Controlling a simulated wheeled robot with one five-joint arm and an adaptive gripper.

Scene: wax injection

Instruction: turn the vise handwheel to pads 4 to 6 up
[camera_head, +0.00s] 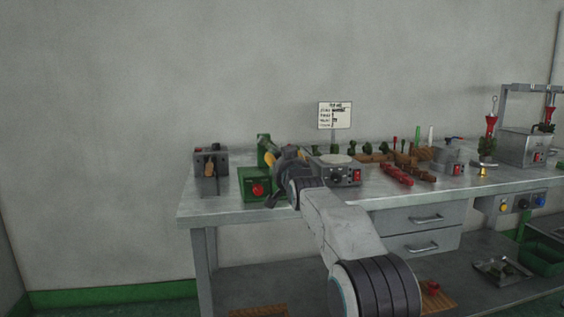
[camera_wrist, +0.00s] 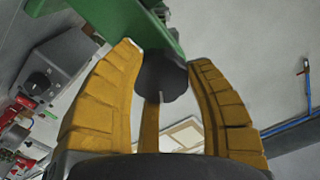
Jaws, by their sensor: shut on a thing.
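The green vise (camera_head: 264,143) stands near the left end of the bench, mostly behind my arm. Its green body also shows at the top of the wrist view (camera_wrist: 110,18). My gripper (camera_wrist: 162,68) is shut on the handwheel, with one finger on each side. In the head view my gripper (camera_head: 271,158) is at the vise, and the handwheel is hidden. I cannot make out the pads or their numbers.
A grey unit (camera_head: 336,175) with a dial stands to the right. A small dark device (camera_head: 211,165) stands to the left. A sign (camera_head: 334,115) rises behind. Several tools crowd the bench further right.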

